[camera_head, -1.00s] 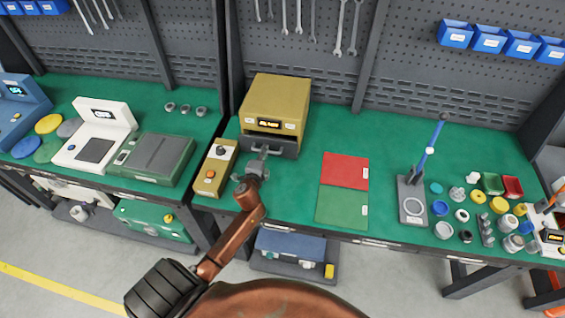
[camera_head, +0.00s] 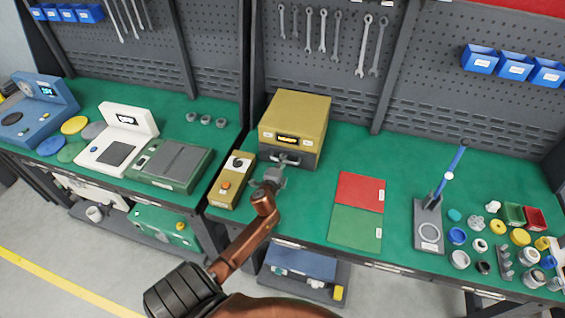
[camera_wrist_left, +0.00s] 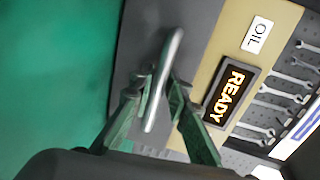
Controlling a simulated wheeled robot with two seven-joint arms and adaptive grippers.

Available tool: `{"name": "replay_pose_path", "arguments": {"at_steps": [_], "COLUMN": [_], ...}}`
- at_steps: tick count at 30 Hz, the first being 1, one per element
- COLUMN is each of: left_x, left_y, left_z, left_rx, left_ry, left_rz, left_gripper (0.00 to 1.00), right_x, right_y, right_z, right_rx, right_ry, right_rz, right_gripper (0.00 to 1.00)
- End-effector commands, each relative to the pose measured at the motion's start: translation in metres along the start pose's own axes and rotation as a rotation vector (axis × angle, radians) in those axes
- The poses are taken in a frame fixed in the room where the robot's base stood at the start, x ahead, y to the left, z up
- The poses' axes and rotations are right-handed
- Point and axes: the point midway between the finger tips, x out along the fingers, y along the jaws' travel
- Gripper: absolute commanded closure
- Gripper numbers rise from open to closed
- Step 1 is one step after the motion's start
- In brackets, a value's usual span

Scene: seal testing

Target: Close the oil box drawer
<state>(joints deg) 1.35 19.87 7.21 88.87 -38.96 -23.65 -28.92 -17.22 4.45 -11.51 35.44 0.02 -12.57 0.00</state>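The oil box (camera_head: 296,112) is a mustard-yellow case with a lit display on its front. The wrist view shows its OIL label (camera_wrist_left: 256,34) and a display reading READY (camera_wrist_left: 231,95). Its grey drawer (camera_head: 303,164) sits low in the front, in or almost in the case; a small remaining gap cannot be told. My left gripper (camera_head: 279,168) is at the drawer front. In the wrist view its two fingers (camera_wrist_left: 163,84) lie on either side of the silver drawer handle (camera_wrist_left: 168,68), closed in around it. My right gripper is not in view.
A yellow control box (camera_head: 231,180) stands just left of the oil box. Red and green mats (camera_head: 355,228) lie to the right, then a stand with a blue lever (camera_head: 429,225) and several small parts. Green tabletop between them is clear.

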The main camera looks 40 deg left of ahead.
Motion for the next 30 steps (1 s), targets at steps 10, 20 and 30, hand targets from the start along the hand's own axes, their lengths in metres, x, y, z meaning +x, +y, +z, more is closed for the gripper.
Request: {"name": "replay_pose_path", "arguments": {"at_steps": [10, 20, 30], "left_x": [-0.049, -0.108, -0.121], "left_y": [0.001, 0.000, 0.000], "left_z": [0.000, 0.000, 0.000], "left_rx": [-0.001, -0.001, 0.000], "left_ry": [0.001, 0.001, 0.000], "left_rz": [0.001, 0.000, -0.001], "left_gripper": [0.84, 0.84, 0.84], "right_x": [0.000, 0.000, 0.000], "right_y": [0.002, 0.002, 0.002], "right_z": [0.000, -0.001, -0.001], "right_rx": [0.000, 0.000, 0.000], "right_ry": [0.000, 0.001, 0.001], "right_rz": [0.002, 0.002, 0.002], "right_gripper": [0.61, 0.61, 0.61]}}
